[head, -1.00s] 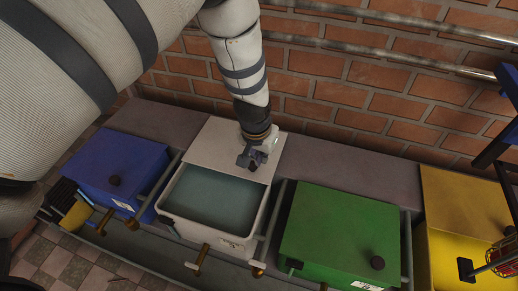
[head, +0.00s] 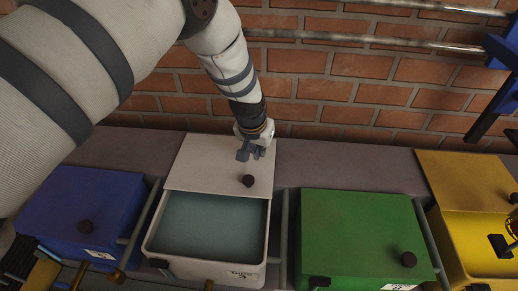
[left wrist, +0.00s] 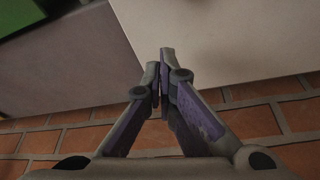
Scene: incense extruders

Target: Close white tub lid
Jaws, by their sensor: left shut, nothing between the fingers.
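The white tub (head: 205,262) stands between the blue and green tubs, with its front part open and a blue-green content (head: 212,222) showing. Its white lid (head: 205,158) is slid back over the rear, and a dark round knob (head: 248,181) sits near the lid's front right. My left gripper (head: 247,153) is shut and empty, over the back right part of the lid, behind the knob. In the left wrist view, the shut fingertips (left wrist: 164,62) are at the pale lid's edge (left wrist: 215,45); I cannot tell whether they touch it. My right gripper is not in view.
A closed blue tub (head: 80,212) stands to the left and a closed green tub (head: 355,235) to the right. A partly open yellow tub (head: 465,190) is at the far right. A brick wall (head: 340,90) with metal pipes (head: 360,42) rises close behind the grey ledge.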

